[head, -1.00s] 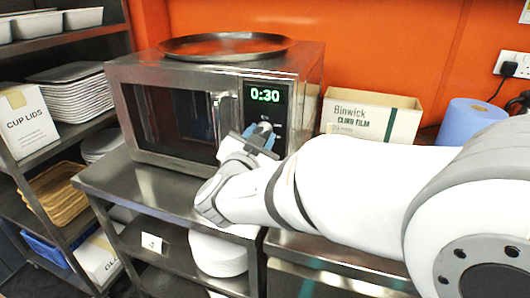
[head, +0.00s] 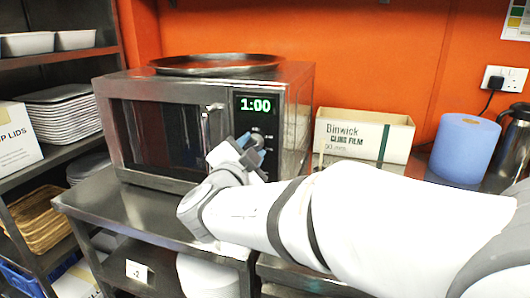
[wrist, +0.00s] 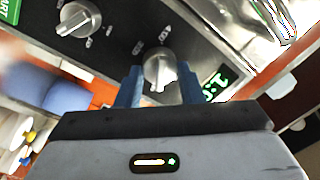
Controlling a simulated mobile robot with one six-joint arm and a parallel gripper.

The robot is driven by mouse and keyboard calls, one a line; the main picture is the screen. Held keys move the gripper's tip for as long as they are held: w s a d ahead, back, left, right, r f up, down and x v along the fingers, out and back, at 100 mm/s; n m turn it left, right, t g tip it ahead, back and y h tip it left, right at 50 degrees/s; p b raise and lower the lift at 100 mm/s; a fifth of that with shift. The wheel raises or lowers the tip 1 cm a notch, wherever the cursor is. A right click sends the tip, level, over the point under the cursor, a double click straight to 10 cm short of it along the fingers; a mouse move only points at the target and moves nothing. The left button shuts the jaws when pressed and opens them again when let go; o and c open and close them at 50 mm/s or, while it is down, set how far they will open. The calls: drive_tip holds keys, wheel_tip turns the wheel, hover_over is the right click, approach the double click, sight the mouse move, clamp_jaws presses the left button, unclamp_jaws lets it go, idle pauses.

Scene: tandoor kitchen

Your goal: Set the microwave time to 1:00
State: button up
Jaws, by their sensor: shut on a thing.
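The microwave (head: 160,128) stands on a steel counter with its door closed. Its green display (head: 255,105) reads 1:00; part of the display (wrist: 216,84) also shows in the wrist view. My gripper (head: 252,150) is at the control panel below the display. In the wrist view, my gripper (wrist: 160,86) has its blue fingers on both sides of a silver knob (wrist: 160,68) and is shut on it. A second silver knob (wrist: 80,18) and part of a green START button (wrist: 8,10) show at the upper left of the wrist view.
A round metal tray (head: 218,64) lies on top of the microwave. Shelves with white trays (head: 62,114) are at the left. The steel counter (head: 125,205) is bare before the microwave.

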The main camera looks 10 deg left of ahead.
drive_tip(key=o, duration=1)
drive_tip(key=s, duration=0.7)
drive_tip(key=shift+s+a+f, duration=0.15)
drive_tip(key=shift+s+f, duration=0.1)
drive_tip(key=shift+s, duration=0.15)
